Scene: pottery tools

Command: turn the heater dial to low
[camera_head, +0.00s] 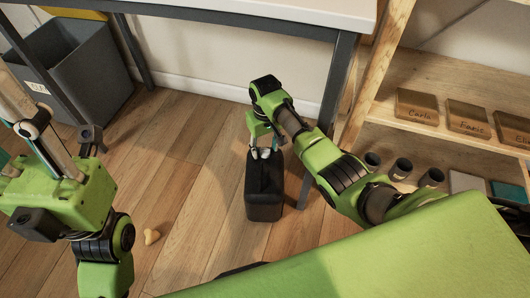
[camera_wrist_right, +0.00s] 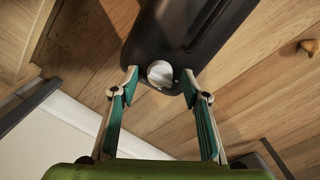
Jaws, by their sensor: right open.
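The heater is a black upright box (camera_head: 262,195) on the wooden floor, and its dark body fills the top of the right wrist view (camera_wrist_right: 205,30). Its dial is a round, pale grey knob (camera_wrist_right: 160,74) on the end nearest my right gripper. My right gripper (camera_wrist_right: 159,83) is open, with one fingertip on each side of the dial and small gaps showing. In the head view it reaches down to the heater's top (camera_head: 265,150). I cannot read any dial marks or setting. My left gripper (camera_head: 20,125) is at the left edge, partly cut off.
A table leg (camera_head: 340,75) stands close to my right arm, under a white tabletop (camera_head: 270,10). Wooden shelves (camera_head: 450,72) with name blocks and dark cups are at right. A grey bin (camera_head: 90,70) is at upper left. A small tan object (camera_head: 151,236) lies on open floor.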

